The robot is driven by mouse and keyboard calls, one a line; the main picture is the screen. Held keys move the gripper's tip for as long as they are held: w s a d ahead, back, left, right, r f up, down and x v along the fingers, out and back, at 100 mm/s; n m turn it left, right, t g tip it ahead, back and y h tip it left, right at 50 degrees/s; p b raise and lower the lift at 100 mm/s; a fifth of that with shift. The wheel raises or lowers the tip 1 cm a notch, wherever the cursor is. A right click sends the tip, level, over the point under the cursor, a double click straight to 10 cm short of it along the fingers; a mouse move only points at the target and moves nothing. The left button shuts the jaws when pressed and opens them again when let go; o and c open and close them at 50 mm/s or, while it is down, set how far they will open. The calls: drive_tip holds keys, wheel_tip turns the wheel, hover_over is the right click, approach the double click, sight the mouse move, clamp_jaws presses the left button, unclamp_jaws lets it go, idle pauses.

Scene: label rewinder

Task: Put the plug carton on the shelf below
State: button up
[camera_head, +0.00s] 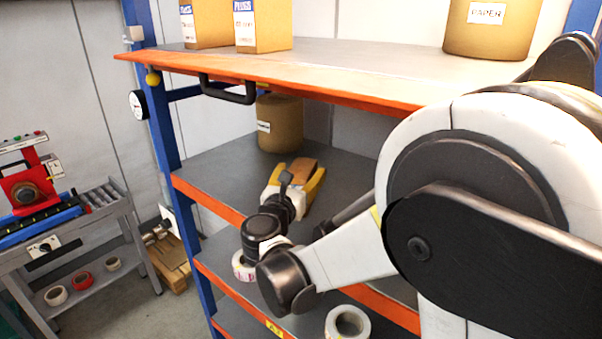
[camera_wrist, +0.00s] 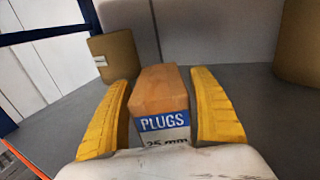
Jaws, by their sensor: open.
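The plug carton (camera_wrist: 161,95) is a small brown box with a blue and white PLUGS label facing the wrist camera. It is on the grey middle shelf (camera_head: 225,165), and its brown top shows in the head view (camera_head: 304,166). My gripper (camera_head: 300,173) is low over this shelf with its yellow fingers open. In the wrist view the fingers (camera_wrist: 163,85) flank the carton on its left and right. I cannot tell whether either finger touches it. The shelf below (camera_head: 225,248) shows partly under my arm; the rest is hidden.
A brown drum (camera_head: 280,124) stands behind the carton. Two labelled cartons (camera_head: 262,26) and a PAPER drum (camera_head: 490,28) are on the top shelf, whose orange edge (camera_head: 290,85) overhangs. A white roll (camera_head: 243,268) and another roll (camera_head: 347,324) sit lower down.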

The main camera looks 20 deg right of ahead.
drive_tip(key=shift+r, duration=0.2)
drive_tip(key=v, duration=1.2)
drive_tip(key=shift+s, duration=0.1)
